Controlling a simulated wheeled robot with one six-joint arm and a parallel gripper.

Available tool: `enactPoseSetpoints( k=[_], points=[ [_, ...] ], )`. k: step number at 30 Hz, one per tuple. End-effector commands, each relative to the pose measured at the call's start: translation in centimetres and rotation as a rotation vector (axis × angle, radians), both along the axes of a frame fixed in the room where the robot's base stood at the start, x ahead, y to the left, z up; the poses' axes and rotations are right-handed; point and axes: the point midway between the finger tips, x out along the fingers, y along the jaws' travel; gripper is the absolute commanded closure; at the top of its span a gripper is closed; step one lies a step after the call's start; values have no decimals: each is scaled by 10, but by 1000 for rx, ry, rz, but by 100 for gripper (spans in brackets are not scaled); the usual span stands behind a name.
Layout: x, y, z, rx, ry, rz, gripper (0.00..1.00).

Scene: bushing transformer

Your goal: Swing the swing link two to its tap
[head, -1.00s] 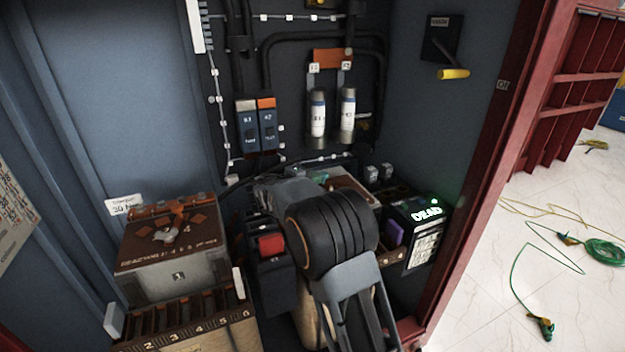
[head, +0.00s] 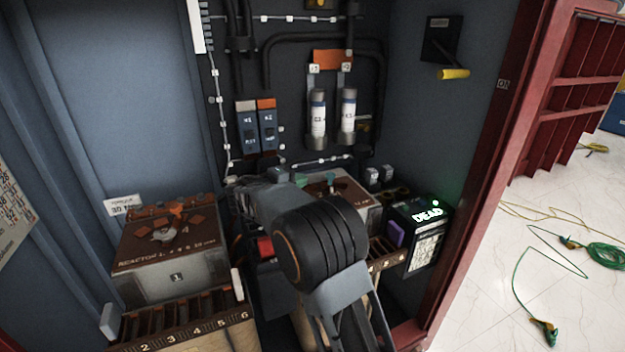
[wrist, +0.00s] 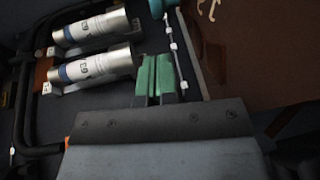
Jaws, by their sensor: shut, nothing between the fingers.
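A brown-topped reactor box (head: 350,189) stands at the back centre of the cabinet, partly hidden by my arm. Its brown top shows large at the upper right of the wrist view (wrist: 270,55), with pale hook-like marks near its upper edge. A small teal piece (head: 330,179) shows at this box in the head view; I cannot tell whether it is swing link two. The link and its tap are not clearly visible. My gripper (wrist: 153,58) has its green fingers shut and empty, beside the brown top and near the fuses.
Two white-and-silver fuses (head: 318,118) hang on the back wall above a clipped wire strip (head: 320,162). Reactor 1 (head: 170,250) stands at left behind a numbered slotted rack (head: 200,330). A box lit DEAD (head: 425,225) stands at right.

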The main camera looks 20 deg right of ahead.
Motion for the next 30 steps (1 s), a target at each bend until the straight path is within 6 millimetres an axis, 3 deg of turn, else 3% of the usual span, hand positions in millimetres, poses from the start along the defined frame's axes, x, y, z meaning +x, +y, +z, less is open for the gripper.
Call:
enactPoseSetpoints(
  k=[3, 9, 13, 16, 20, 23, 24, 27, 30],
  points=[
    [-1, 26, 5, 0, 1, 4, 100],
    [-4, 56, 9, -1, 2, 2, 100],
    [-5, 68, 10, -1, 2, 1, 100],
    [-6, 62, 16, 0, 1, -20, 100],
    [-13, 8, 43, 3, -12, -125, 100],
    [-35, -63, 68, 43, -19, -279, 100],
    [-50, -95, 74, 96, -21, -362, 100],
    [-99, -162, 73, 324, -1, -572, 100],
    [-139, -197, 63, 598, 9, -713, 100]
  ],
)
